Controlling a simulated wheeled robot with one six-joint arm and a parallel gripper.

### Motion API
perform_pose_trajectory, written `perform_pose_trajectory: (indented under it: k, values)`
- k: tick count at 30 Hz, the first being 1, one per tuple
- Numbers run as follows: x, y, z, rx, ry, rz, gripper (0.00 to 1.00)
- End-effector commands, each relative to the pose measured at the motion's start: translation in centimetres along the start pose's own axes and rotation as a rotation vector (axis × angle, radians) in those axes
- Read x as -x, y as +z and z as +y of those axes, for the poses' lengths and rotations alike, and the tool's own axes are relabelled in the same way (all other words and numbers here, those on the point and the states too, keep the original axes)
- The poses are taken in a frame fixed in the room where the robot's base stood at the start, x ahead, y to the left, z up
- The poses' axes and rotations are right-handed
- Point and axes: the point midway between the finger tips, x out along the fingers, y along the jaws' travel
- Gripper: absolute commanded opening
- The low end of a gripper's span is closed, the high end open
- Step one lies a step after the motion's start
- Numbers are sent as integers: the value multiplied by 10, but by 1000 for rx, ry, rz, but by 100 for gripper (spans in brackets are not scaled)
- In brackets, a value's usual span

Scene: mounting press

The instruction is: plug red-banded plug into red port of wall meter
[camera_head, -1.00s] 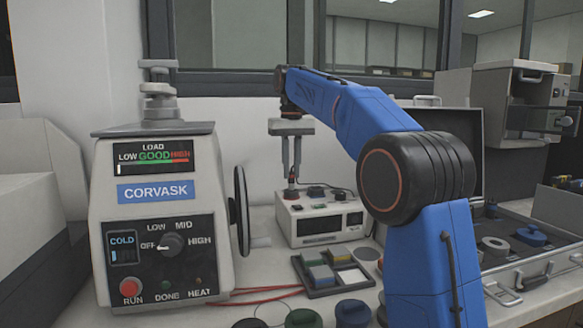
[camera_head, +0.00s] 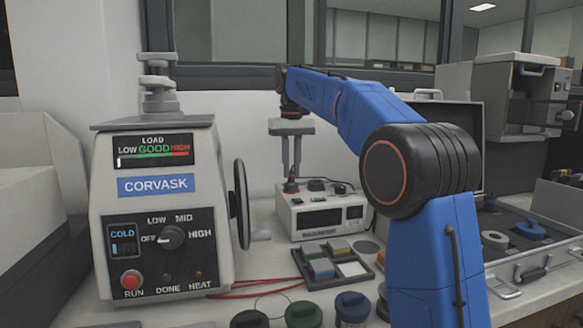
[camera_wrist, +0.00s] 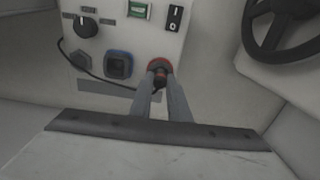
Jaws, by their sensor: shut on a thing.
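The white meter (camera_head: 318,217) stands on the bench below my gripper, with a dark display on its front. In the wrist view its top (camera_wrist: 120,45) shows a black knob (camera_wrist: 85,27), a blue-rimmed port (camera_wrist: 118,65) and a red ring. My gripper (camera_head: 291,178) points down at the left part of the meter's top. Its fingers (camera_wrist: 162,84) are shut on a dark plug (camera_wrist: 160,78) at the red ring (camera_wrist: 160,64). I cannot tell whether that red is the plug's band or the port's rim, nor how deep the plug sits.
A press marked CORVASK (camera_head: 155,210) stands left, its handwheel (camera_head: 242,205) close to the meter. A tray of coloured blocks (camera_head: 335,282) lies before the meter, with several round jars in front. An open case (camera_head: 540,255) is right. A dark cable (camera_wrist: 90,68) runs across the meter.

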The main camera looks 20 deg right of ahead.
Motion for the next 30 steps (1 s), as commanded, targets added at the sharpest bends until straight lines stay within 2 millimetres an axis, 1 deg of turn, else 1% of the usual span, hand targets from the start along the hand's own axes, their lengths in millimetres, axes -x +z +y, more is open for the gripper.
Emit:
perform_pose_trajectory:
  k: [19,20,21,22,23,29,30]
  values:
    - [-5,0,0,0,0,1,0]
    - [-6,0,0,0,0,1,18]
    - [-6,0,0,0,0,1,28]
    - [-6,0,0,0,0,1,35]
    - [-6,0,0,0,0,1,38]
    - [-6,0,0,0,0,1,38]
    - [-6,0,0,0,0,1,47]
